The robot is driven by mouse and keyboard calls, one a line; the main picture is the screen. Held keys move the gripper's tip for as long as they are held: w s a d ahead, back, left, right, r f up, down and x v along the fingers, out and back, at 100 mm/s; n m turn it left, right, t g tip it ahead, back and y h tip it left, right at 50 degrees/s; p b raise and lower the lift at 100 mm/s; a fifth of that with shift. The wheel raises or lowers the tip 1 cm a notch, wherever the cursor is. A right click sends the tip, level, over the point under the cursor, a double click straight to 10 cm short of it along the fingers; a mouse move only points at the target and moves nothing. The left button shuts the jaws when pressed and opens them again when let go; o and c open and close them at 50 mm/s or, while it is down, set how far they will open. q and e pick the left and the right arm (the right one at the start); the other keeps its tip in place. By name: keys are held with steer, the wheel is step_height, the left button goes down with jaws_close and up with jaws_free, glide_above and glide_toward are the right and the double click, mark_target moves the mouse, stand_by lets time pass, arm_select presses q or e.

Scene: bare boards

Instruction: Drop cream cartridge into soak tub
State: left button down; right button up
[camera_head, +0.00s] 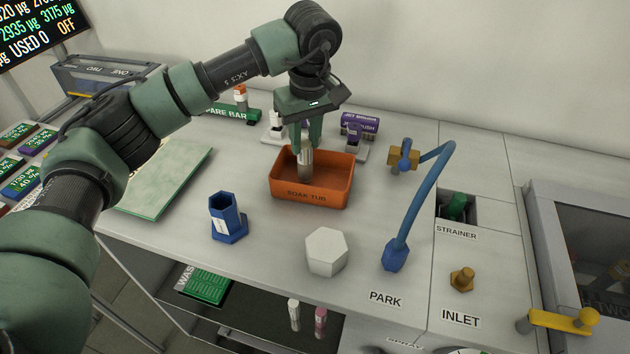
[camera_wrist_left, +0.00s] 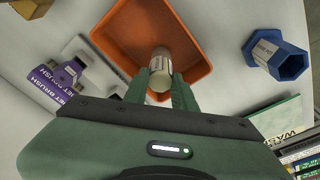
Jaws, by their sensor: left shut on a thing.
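The soak tub (camera_head: 311,196) is an open orange rectangular tub on the white counter. It also shows in the left wrist view (camera_wrist_left: 120,40). My left gripper (camera_head: 305,148) points down over the tub and is shut on the cream cartridge (camera_head: 306,163), a small pale cylinder with a label. In the left wrist view the cartridge (camera_wrist_left: 161,65) sits between the fingers (camera_wrist_left: 160,88), in front of the tub's interior. Its lower end appears at or inside the tub opening; I cannot tell whether it touches the floor. My right gripper is not in view.
A blue hexagonal holder (camera_head: 227,220) and a white hexagonal block (camera_head: 326,251) stand in front of the tub. A blue bent pipe (camera_head: 408,215) rises at right. Purple jet brush items (camera_head: 358,122) lie behind. A pale green board (camera_head: 165,180) lies left.

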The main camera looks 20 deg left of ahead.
arm_select(q)
steer(key=c, duration=1.3)
jaws_free()
steer(key=shift+o, duration=1.2)
steer(key=r, duration=0.4)
steer(key=r+b, duration=0.1)
steer(key=r, duration=0.1)
steer(key=shift+s+d+r, duration=0.3)
steer(key=shift+s+d, duration=0.05)
steer(key=shift+s+r, duration=0.1)
steer(key=shift+r, duration=0.5)
steer(key=shift+r, duration=0.1)
